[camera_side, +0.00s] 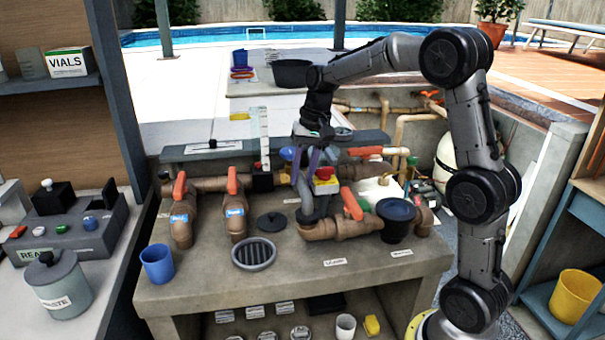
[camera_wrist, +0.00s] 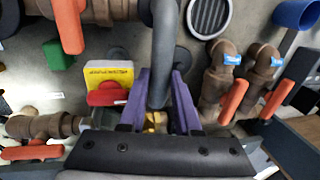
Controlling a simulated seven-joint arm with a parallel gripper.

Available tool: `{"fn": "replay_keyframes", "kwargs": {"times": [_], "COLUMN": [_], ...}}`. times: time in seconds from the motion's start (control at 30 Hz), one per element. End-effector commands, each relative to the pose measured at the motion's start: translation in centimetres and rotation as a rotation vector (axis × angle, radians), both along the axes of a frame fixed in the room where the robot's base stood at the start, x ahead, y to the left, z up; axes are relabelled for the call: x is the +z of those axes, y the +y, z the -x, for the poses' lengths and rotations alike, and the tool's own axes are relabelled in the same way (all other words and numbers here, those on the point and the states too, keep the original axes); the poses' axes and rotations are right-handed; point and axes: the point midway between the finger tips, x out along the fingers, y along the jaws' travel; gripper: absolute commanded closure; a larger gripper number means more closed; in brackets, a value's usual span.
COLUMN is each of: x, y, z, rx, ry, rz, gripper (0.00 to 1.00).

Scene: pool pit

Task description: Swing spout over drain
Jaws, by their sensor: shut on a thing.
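The grey curved spout (camera_side: 304,196) stands over the brown pipework on the bench. The drain (camera_side: 254,253) is a round grey grate in the bench top, left of the spout and nearer the side camera. In the wrist view the drain (camera_wrist: 209,14) lies upper right of the spout, clearly apart from it.
Orange-handled valves (camera_side: 232,181) stand left of the spout. A red knob on a yellow block (camera_side: 326,178) is close beside my gripper. A black lid (camera_side: 271,222) lies behind the drain. A blue cup (camera_side: 157,264) stands left, and a black bowl (camera_side: 396,215) right.

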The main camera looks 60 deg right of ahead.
Motion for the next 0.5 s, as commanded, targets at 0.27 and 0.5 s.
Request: {"fn": "replay_keyframes", "kwargs": {"times": [0.27,0.5], "x": [0.2,0.2], "y": [0.4,1.4], "z": [-0.5,-1.4], "rx": [0.072,0.245], "ry": [-0.004,-0.006], "rz": [0.001,0.002], "gripper": [1.0,1.0]}}
